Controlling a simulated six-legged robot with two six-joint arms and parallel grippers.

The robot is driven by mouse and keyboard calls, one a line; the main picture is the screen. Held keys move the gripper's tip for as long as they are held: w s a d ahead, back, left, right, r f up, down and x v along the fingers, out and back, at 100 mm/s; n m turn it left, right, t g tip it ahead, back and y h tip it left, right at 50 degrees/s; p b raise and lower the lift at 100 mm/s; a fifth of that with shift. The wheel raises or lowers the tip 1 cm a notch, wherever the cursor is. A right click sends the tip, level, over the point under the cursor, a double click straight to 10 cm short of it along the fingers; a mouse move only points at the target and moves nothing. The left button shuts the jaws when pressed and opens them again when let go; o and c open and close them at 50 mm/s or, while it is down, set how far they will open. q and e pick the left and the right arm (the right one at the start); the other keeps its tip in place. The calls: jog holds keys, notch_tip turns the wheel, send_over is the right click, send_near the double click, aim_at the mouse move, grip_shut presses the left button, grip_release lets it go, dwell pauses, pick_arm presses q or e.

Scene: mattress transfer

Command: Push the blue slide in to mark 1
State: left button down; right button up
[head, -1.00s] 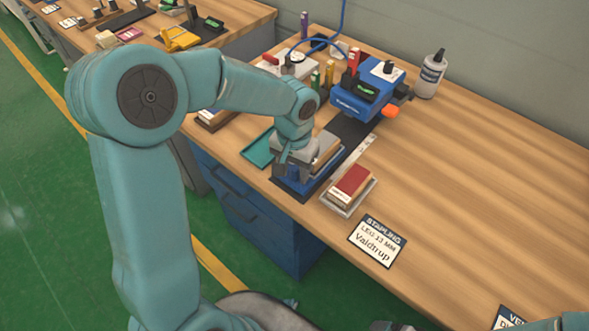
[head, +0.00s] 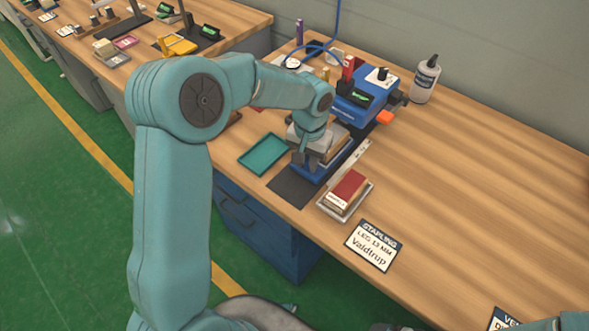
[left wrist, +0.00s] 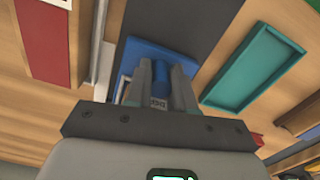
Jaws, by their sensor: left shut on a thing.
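The blue slide (head: 326,171) sits on a dark track (head: 292,188) on the workbench, carrying a brown and pale stack (head: 336,149). It also shows in the left wrist view (left wrist: 172,58), with a white lettered label partly hidden between the fingers. My left gripper (head: 308,160) is shut at the slide's near end; its fingers show in the left wrist view (left wrist: 160,78). A pale scale strip (head: 356,157) runs beside the track; its marks are too small to read. The blue stapling machine (head: 352,110) stands at the track's far end. My right gripper is not in view.
A teal tray (head: 263,154) lies left of the track. A red-topped stack on a grey tray (head: 345,194) lies to its right. The bench's right side is mostly clear.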

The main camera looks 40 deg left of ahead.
pick_arm(q)
jog(key=w+p, duration=0.1)
jog(key=w, duration=0.3)
jog(key=shift+d+r, duration=0.1)
jog(key=shift+w, duration=0.1)
jog(key=c, duration=1)
grip_release()
notch_tip(320, 180, up, 16)
jog(key=shift+r+p, duration=0.1)
jog(key=shift+p, duration=0.25)
